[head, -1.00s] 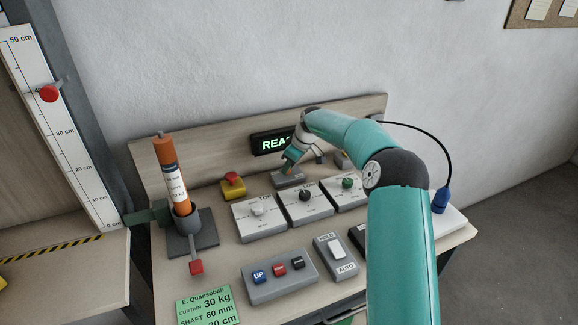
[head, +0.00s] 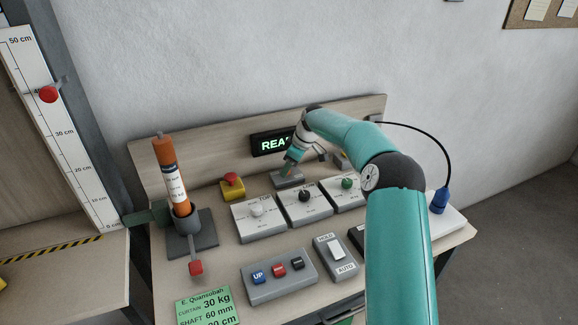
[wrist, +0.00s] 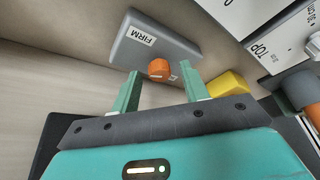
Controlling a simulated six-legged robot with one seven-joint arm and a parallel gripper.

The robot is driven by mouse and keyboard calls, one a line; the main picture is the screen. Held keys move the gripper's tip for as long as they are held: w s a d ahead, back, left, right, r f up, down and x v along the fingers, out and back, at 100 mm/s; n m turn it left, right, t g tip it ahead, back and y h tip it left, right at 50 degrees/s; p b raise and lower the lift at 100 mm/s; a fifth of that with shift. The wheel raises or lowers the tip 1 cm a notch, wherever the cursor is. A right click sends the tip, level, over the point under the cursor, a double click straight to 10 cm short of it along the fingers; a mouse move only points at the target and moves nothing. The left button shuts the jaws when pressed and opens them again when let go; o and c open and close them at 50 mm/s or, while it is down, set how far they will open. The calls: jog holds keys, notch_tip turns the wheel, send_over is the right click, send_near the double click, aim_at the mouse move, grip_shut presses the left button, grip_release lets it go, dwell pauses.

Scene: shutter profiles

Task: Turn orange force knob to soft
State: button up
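The orange force knob (wrist: 158,69) sits on a small grey box (wrist: 150,45) with a FIRM label, seen from above in the wrist view. A pale mark shows on the knob's lower right edge. My gripper (wrist: 160,77) is open, with one green finger on each side of the knob and a gap between. I cannot tell whether the fingertips reach down to knob height. In the head view the grey box (head: 288,180) is at the back of the bench below the display, and my gripper covers most of the knob. A soft label is not readable.
A red-and-yellow stop button (head: 232,186) stands left of the box. White panels with knobs (head: 305,204) lie just in front. The lit display (head: 272,143) and backboard are close behind. An orange cylinder (head: 168,172) stands at the left.

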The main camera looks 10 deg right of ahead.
jog(key=shift+r, duration=0.1)
jog(key=v, duration=1.3)
jog(key=shift+d+r, duration=0.2)
jog(key=shift+r, duration=0.05)
